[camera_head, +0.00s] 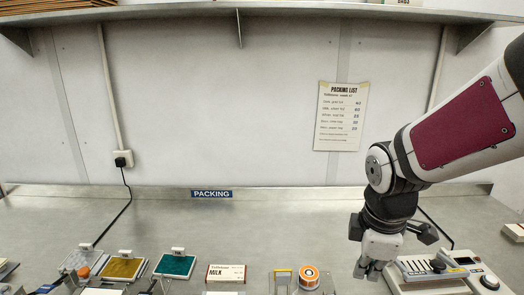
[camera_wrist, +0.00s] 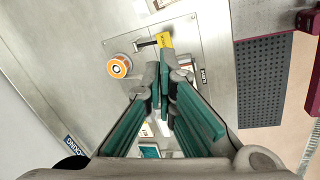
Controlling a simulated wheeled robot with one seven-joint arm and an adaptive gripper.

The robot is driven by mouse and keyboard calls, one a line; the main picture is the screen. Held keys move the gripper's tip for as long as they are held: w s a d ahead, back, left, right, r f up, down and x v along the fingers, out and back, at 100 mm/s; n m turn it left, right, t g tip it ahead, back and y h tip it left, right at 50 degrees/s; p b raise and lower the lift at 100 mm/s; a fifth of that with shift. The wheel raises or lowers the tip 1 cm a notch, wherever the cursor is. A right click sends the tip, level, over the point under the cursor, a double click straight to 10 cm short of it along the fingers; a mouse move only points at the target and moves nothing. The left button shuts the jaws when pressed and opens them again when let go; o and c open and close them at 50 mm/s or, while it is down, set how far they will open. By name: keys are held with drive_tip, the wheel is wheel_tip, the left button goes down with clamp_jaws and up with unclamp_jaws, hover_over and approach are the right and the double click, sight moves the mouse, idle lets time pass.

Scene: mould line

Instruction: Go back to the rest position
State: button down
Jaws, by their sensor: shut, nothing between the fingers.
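My gripper (camera_head: 368,270) hangs from my arm at the right of the head view, pointing down over the packing bench (camera_head: 300,230). Its fingers are shut with nothing between them. In the wrist view the gripper (camera_wrist: 162,65) shows its green-padded fingers close together at the tips. Below it lies a metal plate with a yellow tag (camera_wrist: 165,40), beside an orange-and-white roll (camera_wrist: 119,67). The roll also shows in the head view (camera_head: 308,278), left of my gripper.
A white device with a slotted top (camera_head: 430,268) stands close right of my gripper. A MILK box (camera_head: 226,273), a teal tray (camera_head: 174,265) and a yellow tray (camera_head: 123,268) lie along the front left. The bench behind them is clear. A shelf (camera_head: 180,12) overhangs the wall.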

drive_tip(key=s+r+m+t, duration=0.3)
drive_tip(key=s+r+m, duration=0.8)
drive_tip(key=m, duration=0.3)
drive_tip(key=shift+s+a+y, duration=0.4)
drive_tip(key=shift+s+a, duration=0.05)
idle(0.8)
